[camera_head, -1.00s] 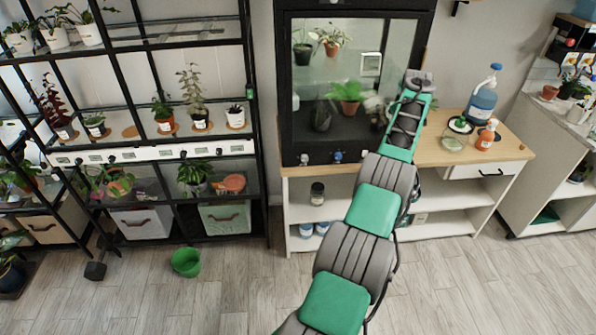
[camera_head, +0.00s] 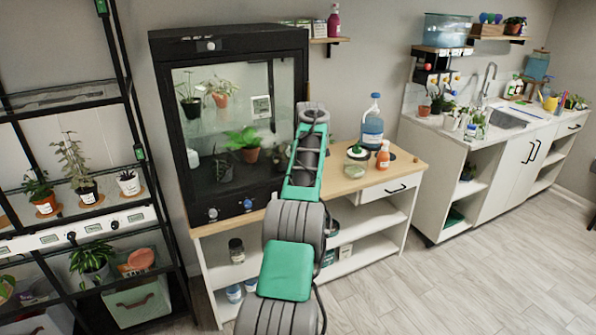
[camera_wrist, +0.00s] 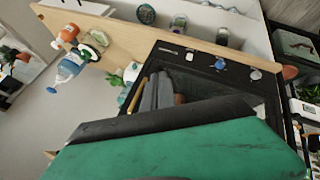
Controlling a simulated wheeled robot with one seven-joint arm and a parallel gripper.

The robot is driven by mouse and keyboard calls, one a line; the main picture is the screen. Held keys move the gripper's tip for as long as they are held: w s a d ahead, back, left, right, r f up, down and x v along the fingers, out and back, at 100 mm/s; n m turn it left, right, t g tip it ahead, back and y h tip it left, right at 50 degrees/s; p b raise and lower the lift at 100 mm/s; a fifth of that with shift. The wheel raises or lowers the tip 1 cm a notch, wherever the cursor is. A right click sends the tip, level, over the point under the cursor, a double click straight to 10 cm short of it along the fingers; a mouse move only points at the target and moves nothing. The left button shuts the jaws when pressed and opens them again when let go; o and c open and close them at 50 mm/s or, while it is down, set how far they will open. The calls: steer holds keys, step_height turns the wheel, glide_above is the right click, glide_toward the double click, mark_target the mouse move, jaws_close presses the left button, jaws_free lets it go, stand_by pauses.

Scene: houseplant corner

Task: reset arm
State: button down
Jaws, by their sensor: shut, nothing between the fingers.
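My arm rises through the middle of the head view in grey and green links, in front of the black glass-fronted cabinet (camera_head: 232,40). I cannot make out my fingers in that view. In the wrist view my green and black wrist part fills the bottom. Beyond it the grey fingers of my gripper (camera_wrist: 158,92) show partly, shut and empty, in front of the dark cabinet (camera_wrist: 215,68).
A wooden-topped bench (camera_head: 410,172) carries the cabinet, a blue jug (camera_head: 372,128) and an orange bottle (camera_head: 383,157). A black plant rack (camera_head: 150,170) stands left, a sink counter (camera_head: 545,128) right. Floor (camera_head: 480,275) at the lower right is clear.

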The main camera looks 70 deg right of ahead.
steer(key=s+r+p, duration=0.3)
steer(key=s+r, duration=0.2)
steer(key=r, duration=0.3)
steer(key=shift+s, duration=0.4)
